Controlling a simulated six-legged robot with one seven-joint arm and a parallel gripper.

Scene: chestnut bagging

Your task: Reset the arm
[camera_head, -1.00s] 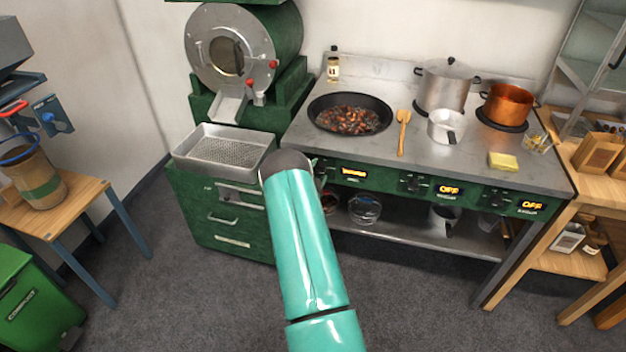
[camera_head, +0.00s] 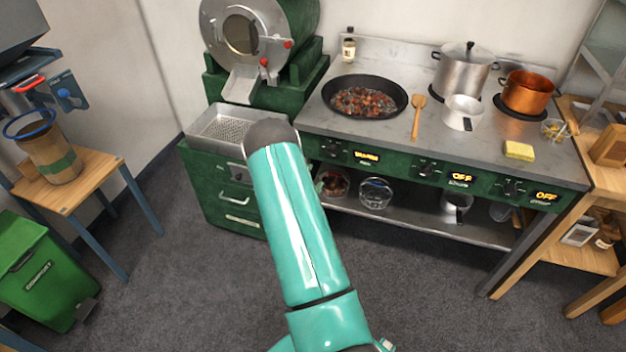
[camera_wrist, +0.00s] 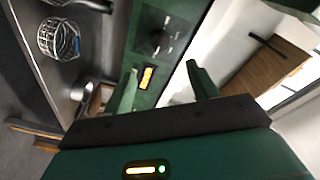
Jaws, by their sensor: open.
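My teal arm reaches up from the bottom middle of the head view and ends in a dark rounded joint in front of the green cabinet. The gripper itself is hidden in that view. In the wrist view, my gripper (camera_wrist: 160,92) is open, with its two green fingers apart and nothing between them. Beyond the fingers is the green stove front (camera_wrist: 160,40) with a lit display and a knob. The wrist view is strongly tilted.
The stove (camera_head: 400,145) carries a black pan (camera_head: 364,97) of chestnuts, a wooden spoon (camera_head: 417,118) and pots. A metal tray (camera_head: 205,135) sits below the roaster (camera_head: 243,35). A wooden table (camera_head: 75,185) with a basket and a green bin (camera_head: 40,270) stand left. Grey floor is clear.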

